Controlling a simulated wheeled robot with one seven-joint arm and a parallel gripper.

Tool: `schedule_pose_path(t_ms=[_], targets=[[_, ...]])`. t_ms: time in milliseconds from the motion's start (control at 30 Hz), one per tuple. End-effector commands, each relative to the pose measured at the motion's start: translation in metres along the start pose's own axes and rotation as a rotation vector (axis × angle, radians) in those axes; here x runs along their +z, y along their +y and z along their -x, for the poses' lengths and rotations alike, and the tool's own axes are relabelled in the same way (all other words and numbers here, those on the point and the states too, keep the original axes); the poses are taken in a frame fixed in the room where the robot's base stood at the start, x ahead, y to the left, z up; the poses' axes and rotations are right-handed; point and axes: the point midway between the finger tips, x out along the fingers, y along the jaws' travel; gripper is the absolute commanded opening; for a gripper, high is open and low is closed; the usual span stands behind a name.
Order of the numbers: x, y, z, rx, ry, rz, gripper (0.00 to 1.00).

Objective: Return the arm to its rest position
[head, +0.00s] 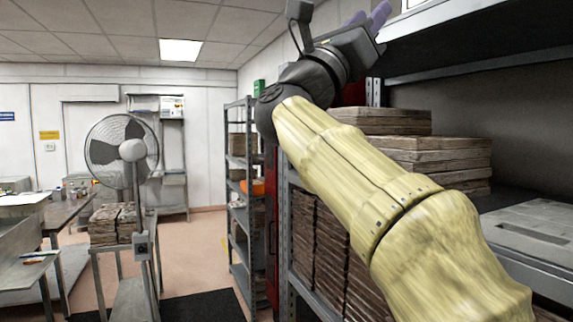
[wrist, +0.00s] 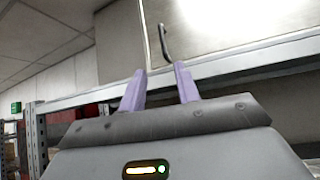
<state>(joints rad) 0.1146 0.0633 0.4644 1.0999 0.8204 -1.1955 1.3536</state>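My arm reaches up from the lower right of the head view, in a yellow sleeve. My gripper (head: 369,14) is at the top of that view, raised beside the upper shelf. The wrist view shows my gripper (wrist: 160,69) with its two purple fingers apart and nothing between them. The fingers point toward a pale cabinet front (wrist: 235,35) with a dark handle (wrist: 163,42), above a grey shelf edge (wrist: 230,68). I cannot tell how far the fingertips are from that edge.
The dark upper shelf (head: 470,25) hangs right of my gripper. Stacked brown slabs (head: 440,155) lie on the rack below. A grey shelving unit (head: 240,200) stands beyond the arm. A fan (head: 122,150) and workbenches (head: 30,235) are at left. Floor (head: 200,245) is open between.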

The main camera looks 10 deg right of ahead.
Motion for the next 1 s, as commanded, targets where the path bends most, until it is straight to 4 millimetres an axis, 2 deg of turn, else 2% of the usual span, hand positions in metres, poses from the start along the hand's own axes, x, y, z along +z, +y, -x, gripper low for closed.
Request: schedule_pose_path(t_ms=[133,267,400,500,600,700,800,900,1000], targets=[[-0.006,0.019,0.007,0.063,-0.027,0.084,0.32],[-0.025,0.066,0.029,0.227,-0.102,0.301,0.32],[-0.066,0.126,0.072,0.464,-0.220,0.607,0.32],[-0.103,0.159,0.110,0.632,-0.309,0.808,0.32],[-0.143,0.182,0.149,0.793,-0.398,0.990,0.32],[-0.187,0.196,0.192,0.955,-0.491,1.152,0.32],[-0.230,0.200,0.236,1.117,-0.590,1.295,0.32],[-0.273,0.196,0.280,1.280,-0.696,1.418,0.32],[-0.314,0.182,0.324,1.446,-0.805,1.519,0.32]])
